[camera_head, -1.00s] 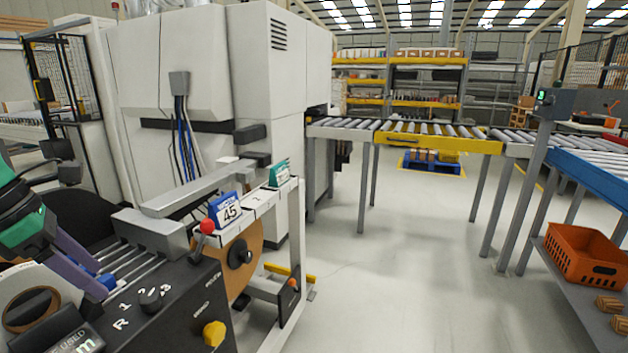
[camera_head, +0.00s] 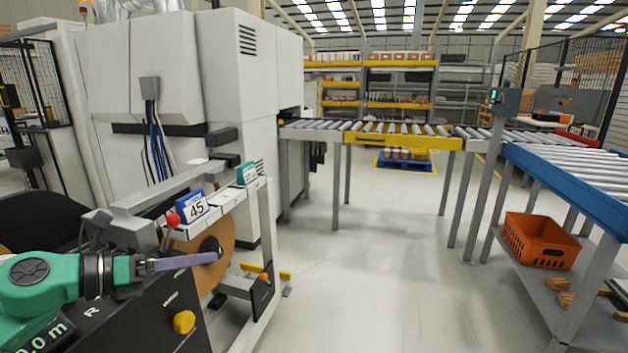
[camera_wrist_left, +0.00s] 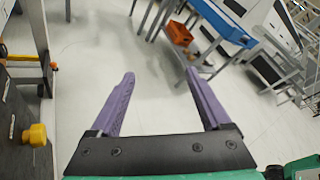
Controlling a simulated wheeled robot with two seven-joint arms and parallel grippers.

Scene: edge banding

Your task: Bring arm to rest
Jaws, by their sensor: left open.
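My left arm, green with black bands, comes in from the left in the head view. My left gripper (camera_head: 187,262) has purple fingers and is in front of the dark control panel (camera_head: 150,315) of the edge banding machine. In the left wrist view the left gripper (camera_wrist_left: 162,82) shows two purple fingers spread wide apart. Nothing is between them but grey floor farther off. My right gripper is not in view.
The white machine (camera_head: 245,80) stands at the left, with a blue card marked 45 (camera_head: 192,207) and a brown roll (camera_head: 215,245). A roller conveyor (camera_head: 390,135) crosses behind. An orange crate (camera_head: 540,240) sits on a shelf at the right. The middle floor (camera_head: 370,280) is clear.

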